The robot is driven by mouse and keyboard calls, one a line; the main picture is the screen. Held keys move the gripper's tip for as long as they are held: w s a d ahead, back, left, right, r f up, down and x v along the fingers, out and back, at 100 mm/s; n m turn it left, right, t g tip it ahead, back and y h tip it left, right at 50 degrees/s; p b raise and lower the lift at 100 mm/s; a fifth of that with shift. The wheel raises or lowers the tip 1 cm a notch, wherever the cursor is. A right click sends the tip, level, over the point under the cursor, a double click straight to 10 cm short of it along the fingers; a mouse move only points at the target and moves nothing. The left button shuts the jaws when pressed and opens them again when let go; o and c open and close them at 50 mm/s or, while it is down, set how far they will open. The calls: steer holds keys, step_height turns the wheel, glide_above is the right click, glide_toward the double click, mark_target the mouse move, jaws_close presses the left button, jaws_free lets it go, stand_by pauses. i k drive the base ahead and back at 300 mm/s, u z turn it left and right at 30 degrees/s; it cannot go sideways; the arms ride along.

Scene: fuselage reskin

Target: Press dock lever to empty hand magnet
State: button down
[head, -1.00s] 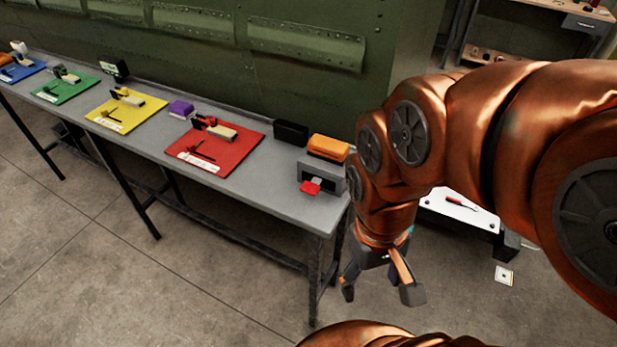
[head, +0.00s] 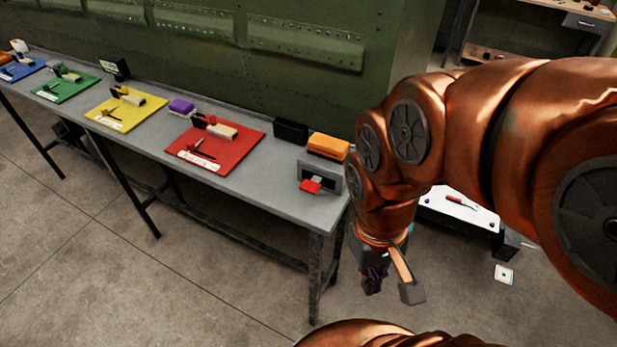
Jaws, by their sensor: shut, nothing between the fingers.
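A grey box (head: 308,177), which looks like the dock, stands at the right end of the long grey bench. A red tab (head: 311,186), apparently its lever, sticks out low at its front.
The grey bench (head: 262,196) runs left with red (head: 232,160), yellow (head: 112,113), green and blue mats carrying tools. A black box (head: 291,131) is beside the dock. A green riveted panel (head: 220,75) stands behind. A white-topped surface (head: 455,207) with a red-handled tool is at right.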

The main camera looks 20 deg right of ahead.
mark_target(312, 186)
steer(key=u, duration=1.05)
steer(key=k, duration=0.8)
steer(key=u, duration=0.5)
